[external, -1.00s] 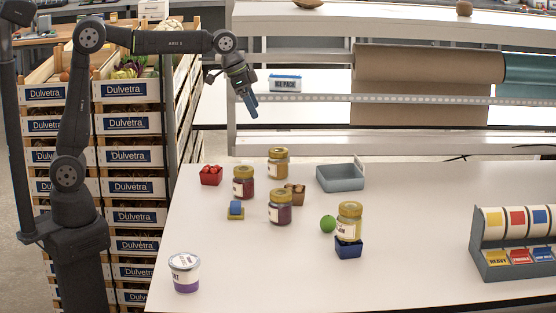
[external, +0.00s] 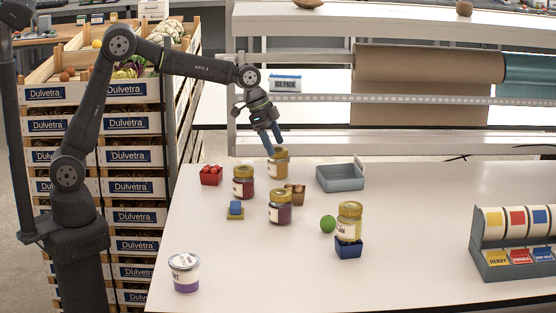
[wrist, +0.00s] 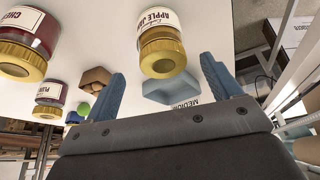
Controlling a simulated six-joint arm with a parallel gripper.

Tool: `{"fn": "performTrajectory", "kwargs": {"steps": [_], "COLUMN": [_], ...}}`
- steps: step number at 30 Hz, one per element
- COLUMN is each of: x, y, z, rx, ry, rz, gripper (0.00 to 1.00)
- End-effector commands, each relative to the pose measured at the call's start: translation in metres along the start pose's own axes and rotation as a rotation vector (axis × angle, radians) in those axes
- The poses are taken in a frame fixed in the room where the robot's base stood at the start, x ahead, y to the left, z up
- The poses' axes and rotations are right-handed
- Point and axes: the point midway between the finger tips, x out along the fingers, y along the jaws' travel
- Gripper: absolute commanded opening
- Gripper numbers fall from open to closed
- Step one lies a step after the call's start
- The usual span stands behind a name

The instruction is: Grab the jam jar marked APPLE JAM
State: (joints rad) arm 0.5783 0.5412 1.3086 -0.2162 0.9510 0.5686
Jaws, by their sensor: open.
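The jar marked APPLE JAM (wrist: 160,40) has a gold lid and yellowish contents and shows upside down in the wrist view. In the external view, the yellow jar (external: 279,167) under my gripper at the back of the group appears to be this one. My gripper (external: 273,148) points down with its fingertips at about the lid, overlapping it in the picture. In the wrist view my gripper (wrist: 163,75) is open, with the two blue fingers apart and the jar lying ahead between them. I cannot tell whether the fingers touch the lid.
A dark red jar (external: 243,186) marked CHE... stands left of it, and another dark jar (external: 280,211) nearer. A second yellow jar (external: 349,229) sits on a blue box (external: 348,249). A brown box (external: 297,196) and grey tray (external: 341,180) are close by.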

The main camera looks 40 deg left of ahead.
Motion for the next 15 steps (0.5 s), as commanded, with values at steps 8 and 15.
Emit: {"fn": "performTrajectory", "kwargs": {"steps": [8, 15], "x": [0.018, 0.05], "y": [-0.001, -0.004], "z": [0.001, 0.005], "rx": [0.0, -0.001], "ry": [0.0, -0.001], "rz": [0.0, 0.0], "gripper": [0.83, 0.83]}}
